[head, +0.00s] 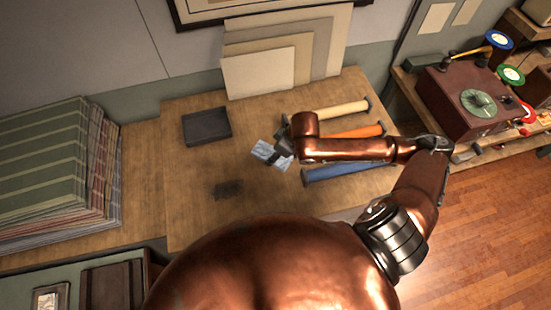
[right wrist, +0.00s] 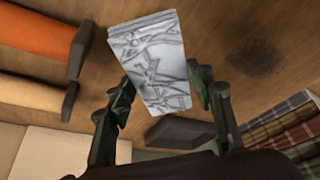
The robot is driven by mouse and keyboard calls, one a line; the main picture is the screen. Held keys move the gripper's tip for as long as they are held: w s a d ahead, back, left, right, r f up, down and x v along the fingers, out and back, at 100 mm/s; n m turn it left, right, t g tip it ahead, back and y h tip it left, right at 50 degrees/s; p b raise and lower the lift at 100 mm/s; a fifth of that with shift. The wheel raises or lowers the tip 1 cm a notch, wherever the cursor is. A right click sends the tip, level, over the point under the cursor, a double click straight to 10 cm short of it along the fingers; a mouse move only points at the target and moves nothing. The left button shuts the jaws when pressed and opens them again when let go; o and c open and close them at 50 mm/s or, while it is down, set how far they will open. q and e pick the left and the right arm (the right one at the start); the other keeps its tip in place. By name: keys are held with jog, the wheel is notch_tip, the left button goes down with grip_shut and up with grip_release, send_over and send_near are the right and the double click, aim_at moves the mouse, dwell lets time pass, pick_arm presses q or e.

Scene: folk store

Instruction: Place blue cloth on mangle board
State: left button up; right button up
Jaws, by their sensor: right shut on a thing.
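A small pale blue-grey folded cloth with a line pattern (head: 266,154) is in my right gripper (head: 283,152), over the middle of the wooden table. In the right wrist view the cloth (right wrist: 155,62) sits between the two fingers of the gripper (right wrist: 163,92). A blue roll (head: 350,171) lies at the table's right side, partly behind my right arm. A shallow dark tray-like piece (head: 206,127) lies to the left of the cloth; it also shows in the right wrist view (right wrist: 180,133). I cannot tell whether it is the mangle board. My left gripper is out of view.
An orange roll (head: 352,132) and a cream roll (head: 335,113) lie beyond the blue one. Pale panels (head: 259,76) lean at the back. Striped folded fabrics (head: 40,160) are stacked at left. A dark patch (head: 228,190) marks the table.

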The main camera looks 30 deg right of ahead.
jog(key=shift+w+d+f, duration=0.35)
jog(key=shift+f, duration=0.3)
jog(key=shift+w+d+f, duration=0.3)
jog(key=shift+w+f, duration=0.05)
jog(key=shift+f, duration=0.25)
jog(key=shift+d+f, duration=0.1)
jog(key=shift+f, duration=1.5)
jog(key=shift+f, duration=0.1)
jog(key=o, duration=1.2)
jog(key=shift+c, duration=0.2)
jog(key=shift+w, duration=0.1)
